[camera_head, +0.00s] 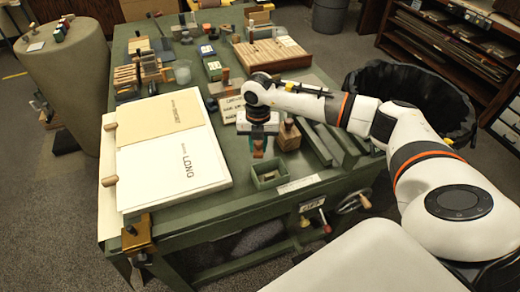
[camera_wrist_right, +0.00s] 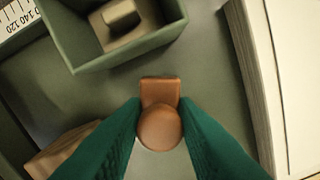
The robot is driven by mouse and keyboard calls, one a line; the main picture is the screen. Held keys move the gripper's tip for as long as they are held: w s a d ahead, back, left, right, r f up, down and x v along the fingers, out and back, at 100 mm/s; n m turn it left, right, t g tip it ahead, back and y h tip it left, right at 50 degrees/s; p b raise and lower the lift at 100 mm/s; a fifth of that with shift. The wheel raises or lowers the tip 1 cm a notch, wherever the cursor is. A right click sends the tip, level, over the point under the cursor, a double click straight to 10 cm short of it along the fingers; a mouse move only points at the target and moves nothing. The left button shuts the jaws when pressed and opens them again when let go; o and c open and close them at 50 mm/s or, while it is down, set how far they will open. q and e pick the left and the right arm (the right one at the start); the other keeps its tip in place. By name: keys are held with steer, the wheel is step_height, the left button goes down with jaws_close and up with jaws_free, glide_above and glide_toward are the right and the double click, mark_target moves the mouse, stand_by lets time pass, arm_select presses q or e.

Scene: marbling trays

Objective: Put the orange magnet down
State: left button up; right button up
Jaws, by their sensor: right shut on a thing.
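The orange magnet (camera_wrist_right: 160,127), with a round knob and a flat rectangular part, sits between the green fingertips of my right gripper (camera_wrist_right: 160,138) in the right wrist view. The gripper is shut on its knob. In the head view my right gripper (camera_head: 259,152) points down over the front part of the green table, just behind a small open green box (camera_head: 254,182). My left gripper is not in view.
A wooden block (camera_head: 289,139) stands right of the gripper. A paper stack (camera_head: 172,150) lies left. Bare tabletop (camera_head: 240,205) shows in front.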

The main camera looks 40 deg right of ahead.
mark_target(259, 150)
steer(key=shift+f, duration=0.3)
steer(key=shift+s+f, duration=0.2)
steer(key=shift+f, duration=0.05)
step_height(259, 150, down, 3)
steer(key=shift+r, duration=0.1)
steer(key=shift+f, duration=0.25)
steer(key=o, duration=1)
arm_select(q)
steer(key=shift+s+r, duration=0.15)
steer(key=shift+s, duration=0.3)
arm_select(e)
steer(key=shift+r, duration=0.1)
